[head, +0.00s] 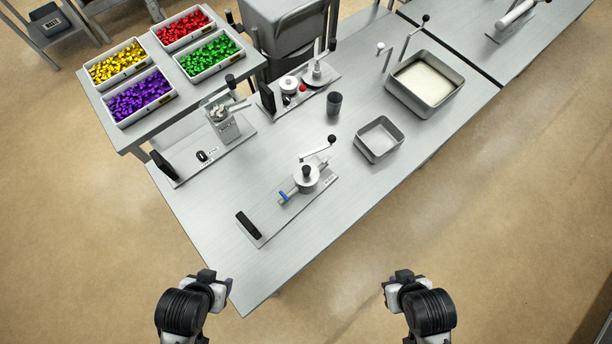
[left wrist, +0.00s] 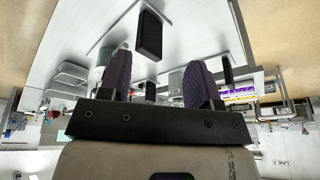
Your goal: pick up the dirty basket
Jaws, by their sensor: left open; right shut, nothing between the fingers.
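No basket in view is clearly marked dirty. A dark grey bin (head: 48,22) with a small label stands at the far upper left in the head view, and its text is too small to read. My left gripper (head: 212,278) is at the bottom of the head view, by the table's near corner. In the left wrist view its two purple-padded fingers (left wrist: 158,85) are spread apart with nothing held. My right gripper (head: 396,278) is to the right of the table's front, over the floor, shut and empty.
The grey table (head: 215,215) carries several cranked fixtures, a small grey tray (head: 379,140) and a larger tray (head: 425,82) of pale material. A raised shelf (head: 150,135) holds bins of coloured pieces. A grey container (head: 290,30) stands behind the table.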

